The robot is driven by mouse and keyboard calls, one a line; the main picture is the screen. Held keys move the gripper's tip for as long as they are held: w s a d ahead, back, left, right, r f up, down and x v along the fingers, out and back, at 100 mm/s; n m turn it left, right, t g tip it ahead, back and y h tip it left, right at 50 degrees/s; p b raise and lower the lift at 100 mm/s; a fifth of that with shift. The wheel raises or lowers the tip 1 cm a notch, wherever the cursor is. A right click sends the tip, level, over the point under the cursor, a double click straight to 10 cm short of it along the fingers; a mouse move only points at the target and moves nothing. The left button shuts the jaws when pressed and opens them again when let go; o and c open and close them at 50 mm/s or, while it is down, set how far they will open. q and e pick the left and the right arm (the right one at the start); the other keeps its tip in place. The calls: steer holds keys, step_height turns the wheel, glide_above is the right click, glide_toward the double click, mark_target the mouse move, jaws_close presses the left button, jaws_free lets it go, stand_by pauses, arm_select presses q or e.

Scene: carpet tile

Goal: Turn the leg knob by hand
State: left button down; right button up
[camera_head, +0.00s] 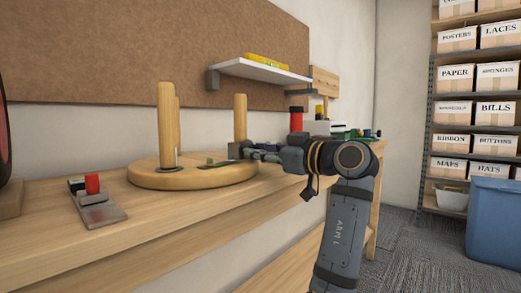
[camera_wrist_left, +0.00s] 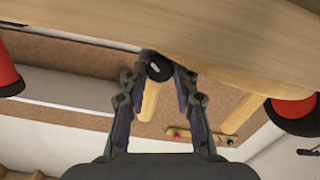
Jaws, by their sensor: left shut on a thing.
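A round wooden stool seat (camera_head: 190,180) lies on the workbench with its wooden legs (camera_head: 166,125) pointing up. A further leg (camera_head: 240,118) stands at its right side. My left gripper (camera_head: 238,150) reaches in from the right, low beside that leg. In the left wrist view my left gripper (camera_wrist_left: 158,78) is shut on a small dark round knob (camera_wrist_left: 158,68), which sits between its fingertips. In the head view the knob is hard to make out among the dark fingers. My right gripper is in neither view.
On the workbench (camera_head: 50,205), a metal plate with a red block (camera_head: 92,184) lies at the front left. A red cylinder (camera_head: 296,119) stands behind my left arm. A wall shelf (camera_head: 262,70) hangs above. A blue bin (camera_head: 494,222) stands on the carpet at right.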

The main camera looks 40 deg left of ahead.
arm_select(q)
steer(key=c, duration=1)
jaws_free()
step_height(320, 180, up, 10)
